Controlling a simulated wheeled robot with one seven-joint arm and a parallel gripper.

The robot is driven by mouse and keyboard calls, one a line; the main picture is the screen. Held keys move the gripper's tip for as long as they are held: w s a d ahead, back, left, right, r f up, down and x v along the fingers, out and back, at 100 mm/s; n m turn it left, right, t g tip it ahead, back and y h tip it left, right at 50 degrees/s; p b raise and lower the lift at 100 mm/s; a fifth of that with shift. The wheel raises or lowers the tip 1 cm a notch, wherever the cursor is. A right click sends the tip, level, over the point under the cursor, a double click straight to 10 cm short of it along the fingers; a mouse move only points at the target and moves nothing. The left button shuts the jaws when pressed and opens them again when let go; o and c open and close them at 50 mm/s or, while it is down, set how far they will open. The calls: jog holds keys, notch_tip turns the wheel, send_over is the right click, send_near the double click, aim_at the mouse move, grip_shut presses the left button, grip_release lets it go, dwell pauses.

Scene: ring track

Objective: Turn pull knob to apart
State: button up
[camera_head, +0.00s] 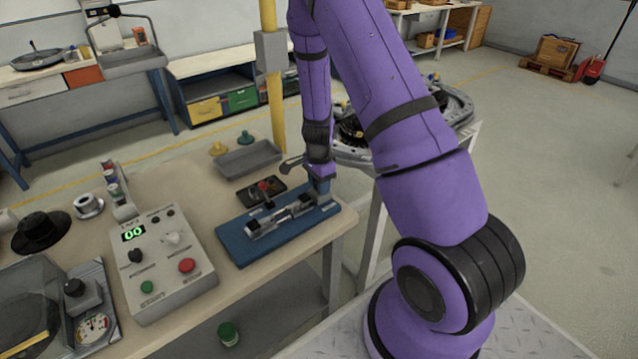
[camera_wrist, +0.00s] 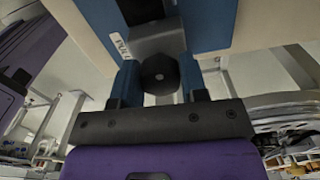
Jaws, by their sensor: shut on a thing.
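The black pull knob (camera_wrist: 160,74) sits between my gripper's two blue fingertips in the wrist view, at the end of a grey fixture with a "PULL" label beside it. My gripper (camera_wrist: 160,84) is shut on the knob. In the head view my gripper (camera_head: 319,187) is at the right end of the metal fixture (camera_head: 283,216), which lies on a blue board (camera_head: 240,245) near the bench's right edge. The knob is hidden behind my gripper there. Whether the fixture's parts are joined or apart cannot be told.
A control box (camera_head: 160,262) with a green "00" display stands left of the board. Behind the board are a small dark tray (camera_head: 278,186) and a grey tray (camera_head: 228,164). A gauge device (camera_head: 93,325) is at the front left. Open floor lies to the right.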

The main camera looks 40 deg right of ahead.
jog(key=n, duration=0.5)
jog(key=shift+n, duration=0.3)
jog(key=n, duration=0.9)
jog(key=shift+n, duration=2.3)
jog(key=o, duration=0.9)
jog(key=shift+o, duration=0.2)
jog(key=shift+r, duration=0.1)
